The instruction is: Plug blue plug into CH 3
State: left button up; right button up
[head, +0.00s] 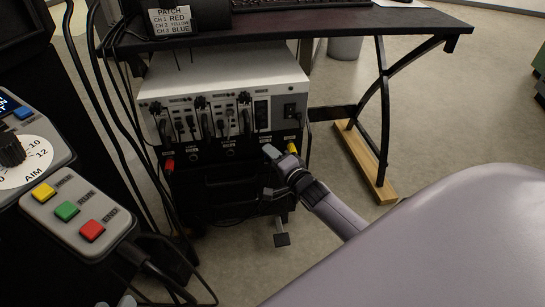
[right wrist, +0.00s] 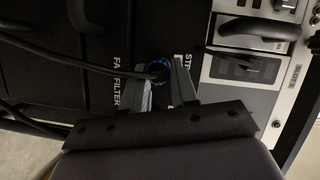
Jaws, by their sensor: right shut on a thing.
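The blue plug (right wrist: 158,68) shows as a blue ring with a dark middle in the right wrist view. My right gripper (head: 270,151) is shut on it, with a finger on either side (right wrist: 160,75). A dark cable (right wrist: 70,62) runs left from the plug. In the head view the gripper is in front of the lower right of the white-topped rack unit (head: 225,68), below its row of modules. The gripper hides the plug there. The CH 3 socket cannot be made out. Small grey tips at the bottom left edge may be my left gripper (head: 122,301).
A sign (head: 172,21) lists CH 1 red, CH 2 yellow, CH 3 blue. A red piece (head: 169,165) and a yellow piece (head: 292,149) sit on the unit's lower front. Cables hang at left near a button box (head: 80,213). A desk (head: 330,22) overhangs the unit.

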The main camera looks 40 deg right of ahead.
jog(key=shift+d, duration=0.1)
dwell(0.3)
jog(key=o, duration=1.5)
jog(key=shift+o, duration=0.2)
jog(key=shift+f, duration=0.1)
jog(key=s+p, duration=0.2)
jog(key=s, duration=0.1)
jog(key=s+p, duration=0.2)
jog(key=shift+r, duration=0.35)
